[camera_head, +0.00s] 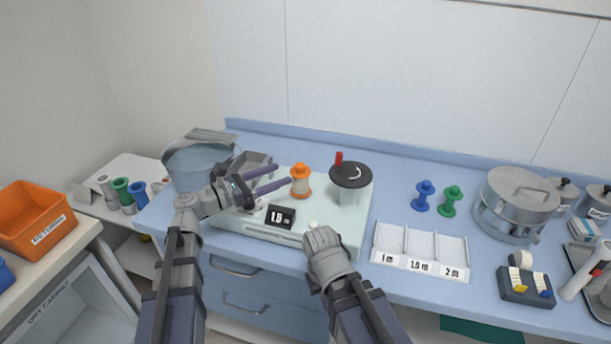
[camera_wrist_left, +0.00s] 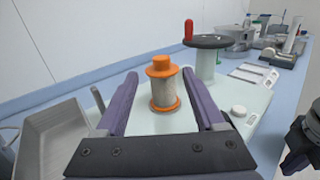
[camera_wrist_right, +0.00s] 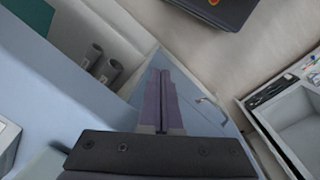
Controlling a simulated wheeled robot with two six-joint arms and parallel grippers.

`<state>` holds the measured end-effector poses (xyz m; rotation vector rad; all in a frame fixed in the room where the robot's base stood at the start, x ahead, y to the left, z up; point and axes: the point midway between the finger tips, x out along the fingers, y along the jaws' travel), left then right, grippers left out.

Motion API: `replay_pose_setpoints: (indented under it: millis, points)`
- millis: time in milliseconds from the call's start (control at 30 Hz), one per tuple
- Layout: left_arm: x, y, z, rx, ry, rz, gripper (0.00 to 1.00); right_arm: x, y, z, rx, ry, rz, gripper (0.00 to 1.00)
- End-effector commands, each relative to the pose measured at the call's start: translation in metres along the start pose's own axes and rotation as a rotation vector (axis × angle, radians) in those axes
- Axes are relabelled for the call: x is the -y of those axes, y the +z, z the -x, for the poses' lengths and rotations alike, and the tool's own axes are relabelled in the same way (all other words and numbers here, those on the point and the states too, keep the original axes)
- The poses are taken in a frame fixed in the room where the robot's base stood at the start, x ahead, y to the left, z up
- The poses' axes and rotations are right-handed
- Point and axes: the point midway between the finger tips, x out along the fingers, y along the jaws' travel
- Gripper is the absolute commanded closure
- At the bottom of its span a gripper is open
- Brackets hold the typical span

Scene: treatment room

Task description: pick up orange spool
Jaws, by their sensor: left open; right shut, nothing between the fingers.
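The orange spool (camera_head: 300,181) stands upright on the pale winding machine (camera_head: 262,228), left of the black crank disc. It has orange flanges and a pale wound middle. In the left wrist view the spool (camera_wrist_left: 163,84) is between and slightly beyond the open fingers of my left gripper (camera_wrist_left: 155,95), with gaps on both sides. In the head view my left gripper (camera_head: 280,180) reaches toward it from the left. My right gripper (camera_head: 320,235) is at the machine's front right corner, its fingers mostly hidden; the right wrist view shows the fingers (camera_wrist_right: 158,80) shut and empty.
The black disc with a red handle (camera_head: 350,174) is close to the spool's right. A grey tray (camera_wrist_left: 62,130) lies left of the left gripper. Blue (camera_head: 424,195) and green (camera_head: 451,200) spools stand farther right, behind a white sorting tray (camera_head: 376,243).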

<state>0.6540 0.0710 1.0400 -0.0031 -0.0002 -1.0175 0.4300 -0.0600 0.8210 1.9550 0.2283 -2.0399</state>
Motion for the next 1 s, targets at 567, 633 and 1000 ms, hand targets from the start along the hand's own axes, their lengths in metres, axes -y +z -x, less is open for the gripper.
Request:
replay_pose_setpoints:
  millis: [567,633,1000]
  points:
    - [0.001,0.003,-0.040,-0.001,-0.004,-0.002,0.29,0.000,0.000,0.003,0.000,0.000,0.000,1.00]
    - [0.001,0.004,-0.050,-0.001,-0.003,-0.002,0.29,0.000,0.000,0.005,0.000,0.000,0.000,1.00]
    - [0.002,0.004,-0.077,-0.001,0.000,-0.003,0.29,0.000,0.000,0.005,0.000,0.000,0.000,1.00]
